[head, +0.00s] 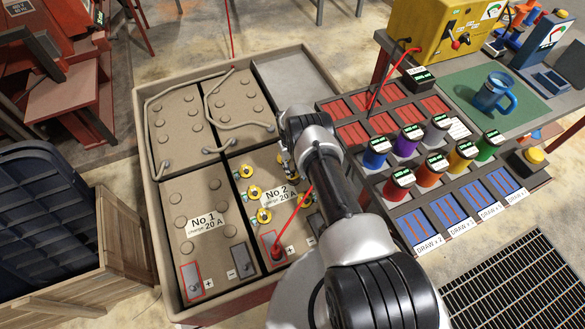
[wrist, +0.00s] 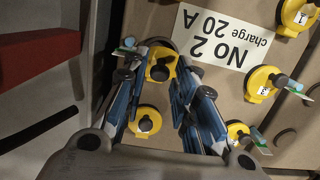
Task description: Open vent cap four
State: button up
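Yellow vent caps, such as this one (head: 245,171), sit on the battery marked No 2 (head: 281,195). In the wrist view my gripper (wrist: 160,68) points at the battery top with its blue fingers spread. One yellow cap (wrist: 162,65) shows between the fingertips. Another yellow cap (wrist: 145,121) shows between the fingers nearer the palm. I cannot read a number on either, so I cannot tell which is cap four. Caps at the right carry small tags, one reading 3 (wrist: 262,84). In the head view my arm hides most of the gripper and nearby caps.
The battery No 1 (head: 205,222) stands left of No 2 in a beige tray (head: 148,215). A red rod (head: 293,222) rises from a No 2 terminal. A rack with coloured cylinders (head: 428,175) stands at the right, and a wooden crate (head: 122,225) at the left.

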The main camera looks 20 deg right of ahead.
notch_tip(320, 180, up, 12)
jog(key=w, duration=0.1)
jog(key=shift+w, duration=0.35)
notch_tip(320, 180, up, 6)
jog(key=t+p, duration=0.2)
jog(key=p, duration=0.4)
send_over(293, 171)
notch_tip(293, 171, down, 18)
jog(key=b, duration=0.6)
jog(key=shift+c, duration=0.5)
grip_shut()
jog(key=shift+w, duration=0.1)
